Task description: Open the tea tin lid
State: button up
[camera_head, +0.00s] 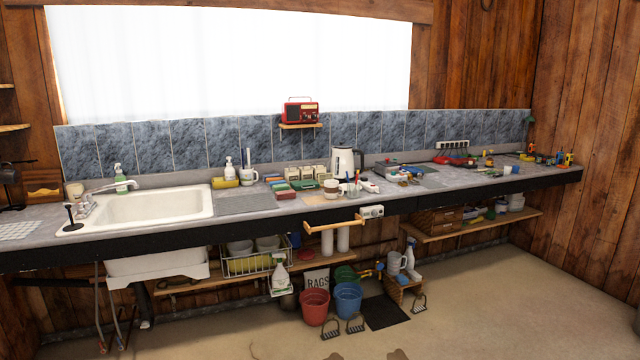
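Several small pale containers with light lids stand in a row (307,172) on the counter, left of the white kettle (345,162). They look like storage tins, and the tea tin may be among them. Their labels are too small to read, so I cannot tell which one is for tea. Their lids appear to be on. My gripper is not in view.
The long grey counter (440,181) also holds a white sink (150,208), mugs, coloured boxes and tools. A wooden bar (335,223) juts from its front edge. Red (315,306) and blue (348,299) buckets stand below. The foreground floor (480,310) is mostly clear.

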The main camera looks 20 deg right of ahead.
aim_at(310, 183)
jog(key=i+l, duration=0.25)
jog(key=i, duration=0.25)
jog(key=i+l+z, duration=0.15)
jog(key=i+l, duration=0.15)
jog(key=i, duration=0.2)
jog(key=i+l, duration=0.2)
jog(key=i, duration=0.3)
jog(key=i+l+z, duration=0.15)
jog(key=i, duration=0.85)
jog(key=i+l+z, duration=0.15)
jog(key=i, duration=0.85)
